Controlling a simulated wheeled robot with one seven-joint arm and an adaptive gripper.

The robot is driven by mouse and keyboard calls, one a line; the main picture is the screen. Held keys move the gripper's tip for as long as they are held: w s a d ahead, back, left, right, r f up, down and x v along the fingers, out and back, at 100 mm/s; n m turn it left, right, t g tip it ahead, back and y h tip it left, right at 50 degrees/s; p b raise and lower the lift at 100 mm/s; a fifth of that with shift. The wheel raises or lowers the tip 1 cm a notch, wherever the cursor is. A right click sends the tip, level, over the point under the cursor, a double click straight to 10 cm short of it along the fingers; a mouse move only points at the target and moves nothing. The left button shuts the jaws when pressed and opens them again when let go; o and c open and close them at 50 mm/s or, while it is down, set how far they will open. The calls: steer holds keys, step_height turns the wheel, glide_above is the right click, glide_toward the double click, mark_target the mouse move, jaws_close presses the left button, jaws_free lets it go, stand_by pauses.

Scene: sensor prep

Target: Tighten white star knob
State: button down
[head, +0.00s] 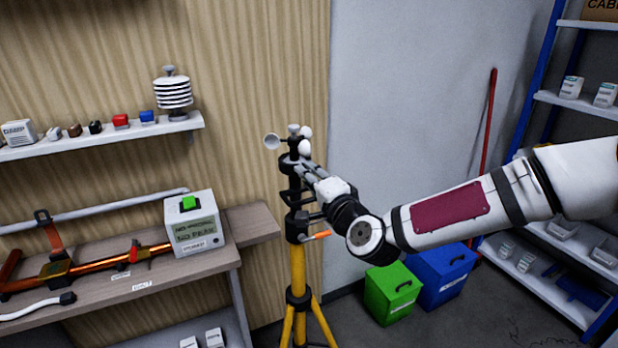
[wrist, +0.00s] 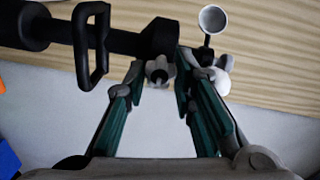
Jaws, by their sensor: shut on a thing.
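The white star knob (wrist: 157,71) sits on the dark tripod head and shows between my fingertips in the wrist view. My gripper (wrist: 160,76) is shut on it, one finger on each side. In the head view my gripper (head: 304,168) reaches from the right to the top of the yellow tripod (head: 299,268). The knob is hidden behind the fingers there. A cup sensor with pale round cups (head: 272,141) stands on top of the tripod, just above my fingers; a cup also shows in the wrist view (wrist: 212,18).
An orange-tipped lever (head: 318,235) juts from the tripod below my gripper. A bench (head: 150,280) with a labelled box (head: 192,224) stands at left under a wall shelf (head: 100,136). Green (head: 392,292) and blue (head: 443,275) bins stand behind, on the floor.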

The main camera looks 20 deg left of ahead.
steer(key=m, duration=0.5)
steer(key=shift+m+p, duration=0.3)
steer(key=shift+m, duration=0.1)
steer(key=shift+g, duration=0.3)
steer(key=c, duration=1.3)
jaws_free()
